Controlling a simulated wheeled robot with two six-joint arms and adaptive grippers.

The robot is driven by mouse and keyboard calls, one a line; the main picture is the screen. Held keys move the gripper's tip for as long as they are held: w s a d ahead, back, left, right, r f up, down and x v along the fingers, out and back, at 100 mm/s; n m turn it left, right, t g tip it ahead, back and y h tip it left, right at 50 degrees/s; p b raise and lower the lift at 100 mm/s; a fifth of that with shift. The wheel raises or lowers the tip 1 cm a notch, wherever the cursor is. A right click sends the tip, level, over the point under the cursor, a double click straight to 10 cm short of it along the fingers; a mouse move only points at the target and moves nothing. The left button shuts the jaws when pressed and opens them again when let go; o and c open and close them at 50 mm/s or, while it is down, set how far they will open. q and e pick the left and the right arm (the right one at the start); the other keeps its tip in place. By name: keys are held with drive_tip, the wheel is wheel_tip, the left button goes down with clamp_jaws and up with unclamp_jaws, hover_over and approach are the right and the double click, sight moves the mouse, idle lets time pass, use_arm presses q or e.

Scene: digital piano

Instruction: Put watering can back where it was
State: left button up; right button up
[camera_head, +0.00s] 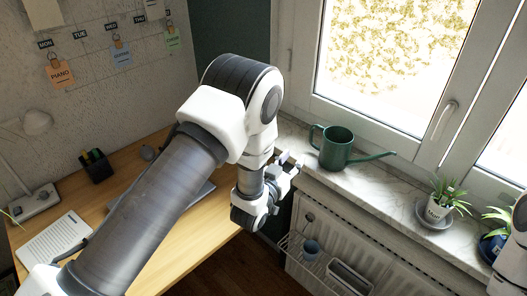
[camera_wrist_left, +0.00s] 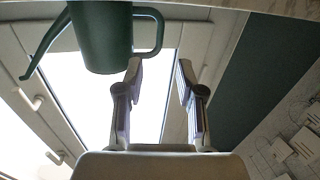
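The dark green watering can (camera_head: 336,150) stands upright on the marble windowsill (camera_head: 380,178), its long spout pointing right and its handle on the left. My left gripper (camera_head: 288,163) is just left of the can, near the handle. In the left wrist view, which looks upside down, the can (camera_wrist_left: 100,38) is at the top left. There my left gripper (camera_wrist_left: 159,68) is open, its two fingers apart, with the handle just beyond the fingertips. Whether a finger touches the handle I cannot tell. My right gripper is not in view.
A potted plant (camera_head: 443,205) on a saucer stands further right on the sill. The window (camera_head: 390,60) is behind the can. A radiator (camera_head: 330,240) with a hanging rack is below. The wooden desk (camera_head: 190,245) is under my left arm.

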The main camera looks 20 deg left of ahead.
use_arm(q)
drive_tip(key=s+a+f+g+y, duration=0.1)
drive_tip(key=s+a+f+g, duration=0.15)
drive_tip(key=s+f, duration=0.35)
drive_tip(key=s+a+f+g+y, duration=0.15)
drive_tip(key=s+f+g, duration=0.25)
drive_tip(key=f, duration=0.5)
drive_tip(key=s+a+f+g, duration=0.1)
drive_tip(key=s+f+g, duration=0.2)
drive_tip(key=s, duration=0.6)
drive_tip(key=s+a+f+n+g, duration=0.1)
drive_tip(key=s+f+g, duration=0.2)
drive_tip(key=s, duration=0.6)
drive_tip(key=s+a+f+g, duration=0.1)
drive_tip(key=s+f+g, duration=0.2)
drive_tip(key=s, duration=0.7)
drive_tip(key=shift+f+g, duration=0.2)
drive_tip(key=shift+g, duration=0.95)
drive_tip(key=shift+s, duration=0.1)
